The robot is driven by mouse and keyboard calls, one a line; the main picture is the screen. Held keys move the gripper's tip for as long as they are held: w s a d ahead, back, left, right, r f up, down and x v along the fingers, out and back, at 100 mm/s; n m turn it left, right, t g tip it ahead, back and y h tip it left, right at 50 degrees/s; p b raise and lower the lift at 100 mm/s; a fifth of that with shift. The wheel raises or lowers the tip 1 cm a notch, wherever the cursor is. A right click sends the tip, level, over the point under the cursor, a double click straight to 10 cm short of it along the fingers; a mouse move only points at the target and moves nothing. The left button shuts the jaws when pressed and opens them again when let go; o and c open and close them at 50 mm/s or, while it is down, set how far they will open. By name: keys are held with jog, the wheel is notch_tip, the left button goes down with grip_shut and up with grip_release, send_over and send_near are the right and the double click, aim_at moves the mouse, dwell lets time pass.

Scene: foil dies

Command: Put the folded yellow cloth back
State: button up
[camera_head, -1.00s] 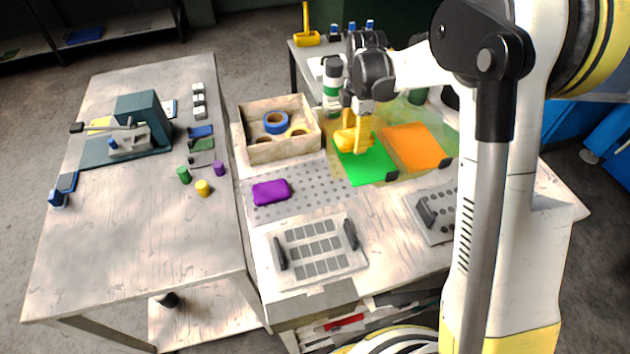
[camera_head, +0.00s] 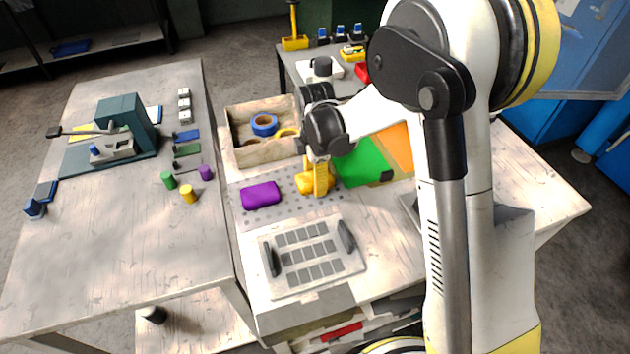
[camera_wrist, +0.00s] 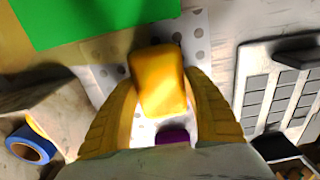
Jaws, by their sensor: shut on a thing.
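The folded yellow cloth (camera_wrist: 158,82) is between the two yellow fingers of my gripper (camera_wrist: 163,115) in the wrist view. In the head view my gripper (camera_head: 317,185) is shut on the cloth (camera_head: 303,183), over the right part of the grey dotted mat (camera_head: 284,212). I cannot tell whether the cloth touches the mat. A folded purple cloth (camera_head: 261,195) lies on the mat to the left of my gripper, and its edge shows in the wrist view (camera_wrist: 172,136). My fingers partly hide the yellow cloth in the head view.
A green sheet (camera_head: 362,162) and an orange sheet (camera_head: 398,145) lie to the right. A wooden box (camera_head: 240,156) with tape rolls stands behind the mat. A grey gridded tray (camera_head: 290,285) with two handles lies in front. The left table holds a press (camera_head: 130,118).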

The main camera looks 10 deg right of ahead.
jog(key=o, duration=1.2)
jog(key=shift+f, duration=0.1)
notch_tip(320, 180, up, 13)
jog(key=p, duration=0.4)
jog(key=s+d+r+m+t, duration=0.3)
jog(key=s+d+r+m, duration=0.3)
jog(key=s+r+m, duration=0.35)
jog(key=s+d+r+m+t, duration=0.1)
jog(key=s+d+m+t, duration=0.3)
jog(key=s+m, duration=0.6)
jog(key=shift+s+d+r+m, duration=0.25)
jog(key=shift+s+d+m, duration=0.1)
jog(key=shift+s+d, duration=0.35)
